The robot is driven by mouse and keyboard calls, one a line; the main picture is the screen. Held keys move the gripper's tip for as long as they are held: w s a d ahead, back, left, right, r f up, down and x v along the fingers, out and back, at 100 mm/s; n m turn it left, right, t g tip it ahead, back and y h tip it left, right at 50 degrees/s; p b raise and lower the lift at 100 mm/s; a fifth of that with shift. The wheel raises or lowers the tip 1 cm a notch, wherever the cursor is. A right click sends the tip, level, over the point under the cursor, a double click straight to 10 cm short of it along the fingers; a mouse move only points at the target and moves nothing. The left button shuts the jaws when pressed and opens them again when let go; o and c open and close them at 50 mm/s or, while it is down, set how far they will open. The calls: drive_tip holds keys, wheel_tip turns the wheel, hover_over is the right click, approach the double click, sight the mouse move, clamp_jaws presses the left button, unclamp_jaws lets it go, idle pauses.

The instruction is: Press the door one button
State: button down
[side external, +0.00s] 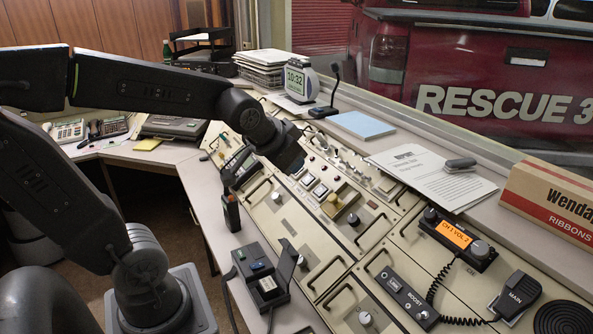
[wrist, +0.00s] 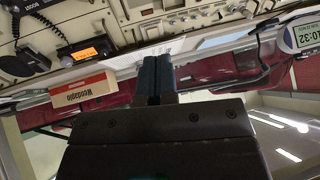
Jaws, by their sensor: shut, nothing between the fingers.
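The sloped beige console (side external: 290,222) carries square lit push buttons (side external: 320,190) in its middle and a yellowish guarded control (side external: 333,203) beside them. Their labels are too small to read, so I cannot tell which is the door one button. My gripper (side external: 292,160) is above the console's upper middle, near these buttons and apart from them as far as I can see. In the wrist view my gripper's two dark fingers (wrist: 160,77) are together with nothing between them. That view looks upside down toward the window, and the square buttons are not clear there.
A radio with an orange display (side external: 455,235), a handheld microphone (side external: 517,295) and a ribbon box (side external: 550,203) are at the right. A desk microphone (side external: 330,95) and a clock (side external: 299,82) stand behind. Knobs and handles protrude from the panels.

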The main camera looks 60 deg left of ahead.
drive_tip(key=w+a+f+t+y, duration=0.1)
drive_tip(key=w+a+f+y, duration=0.1)
drive_tip(key=w+a, duration=0.7)
drive_tip(key=w+a+f+t, duration=0.1)
drive_tip(key=a+f, duration=0.2)
drive_tip(key=a, duration=0.4)
drive_tip(key=w+a+f+t+y, duration=0.1)
drive_tip(key=a+f, duration=0.3)
drive_tip(key=a, duration=0.4)
drive_tip(key=w+a+f+m+t+y, duration=0.1)
drive_tip(key=a+f+t, duration=0.1)
drive_tip(key=a, duration=0.5)
drive_tip(key=shift+a+f+t, duration=0.25)
drive_tip(key=shift+f+t, duration=0.05)
drive_tip(key=shift+f, duration=0.45)
drive_tip(key=shift+w, duration=0.1)
drive_tip(key=shift+w+f, duration=0.8)
drive_tip(key=shift+f, duration=0.4)
drive_tip(key=shift+w+f, duration=0.75)
drive_tip(key=shift+f, duration=0.5)
drive_tip(key=shift+w+f, duration=0.8)
drive_tip(key=shift+f, duration=0.4)
drive_tip(key=shift+w+f, duration=0.1)
drive_tip(key=shift+f, duration=0.05)
drive_tip(key=shift+w+f, duration=0.15)
drive_tip(key=shift+f, duration=0.1)
